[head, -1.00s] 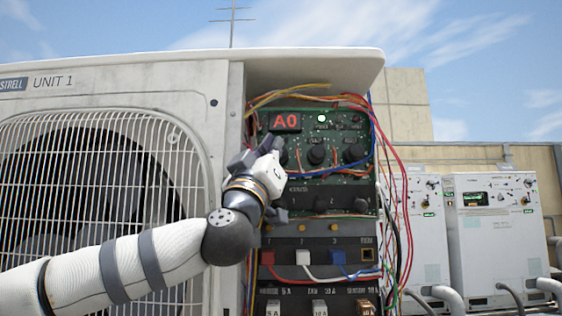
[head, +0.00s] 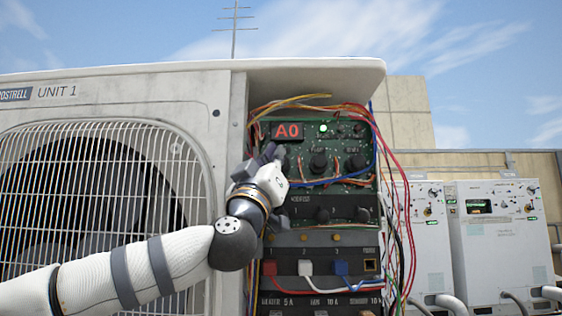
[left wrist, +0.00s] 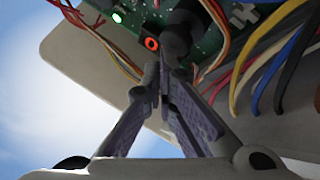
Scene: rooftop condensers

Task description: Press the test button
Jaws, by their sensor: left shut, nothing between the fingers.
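The green control board (head: 338,185) sits in the open bay of UNIT 1. Its display (head: 288,131) reads A0 in red, with a lit green lamp (head: 323,128) to its right. Black knobs (head: 319,162) stand below. The labels are too small to tell which control is the test button. My left gripper (head: 268,155) is in front of the board's left edge, below the display, and hides part of the board. In the left wrist view its fingertips (left wrist: 160,75) meet, empty, near a black knob (left wrist: 178,38); contact cannot be told. My right gripper is not in view.
Loose wires (head: 392,190) hang along the bay's right side and cross the board. A fan grille (head: 95,210) is left of the bay. Coloured connectors (head: 305,268) sit below the board. White cabinets (head: 497,240) stand at right.

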